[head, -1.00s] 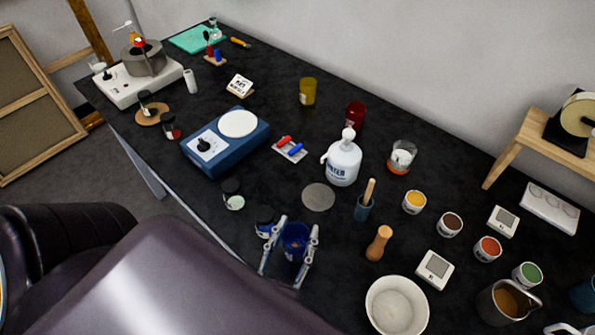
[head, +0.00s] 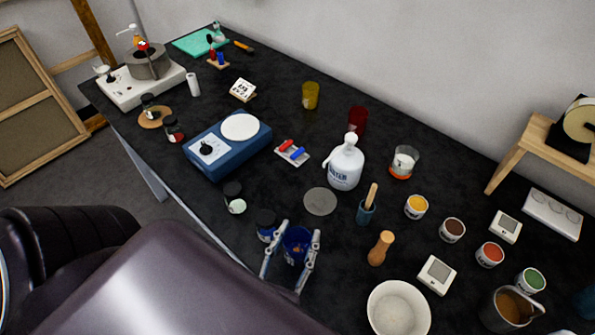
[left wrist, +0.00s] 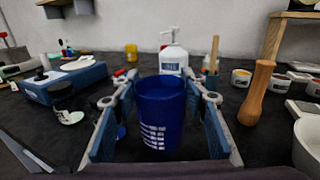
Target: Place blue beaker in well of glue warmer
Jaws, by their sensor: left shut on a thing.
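The blue beaker (head: 297,243) is a dark blue cup near the front edge of the black table. My left gripper (head: 292,252) is shut on it, one finger on each side. In the left wrist view the beaker (left wrist: 160,112) is upright between the fingers, with white markings facing me. I cannot tell whether its base touches the table. A white unit with a round grey pot (head: 150,62), seemingly the glue warmer, stands at the table's far left end. Small red and yellow things show at the pot; its inside is not clear. My right gripper is not in view.
A blue hotplate (head: 215,165) with a white disc and a small jar (head: 234,198) lie toward the warmer.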

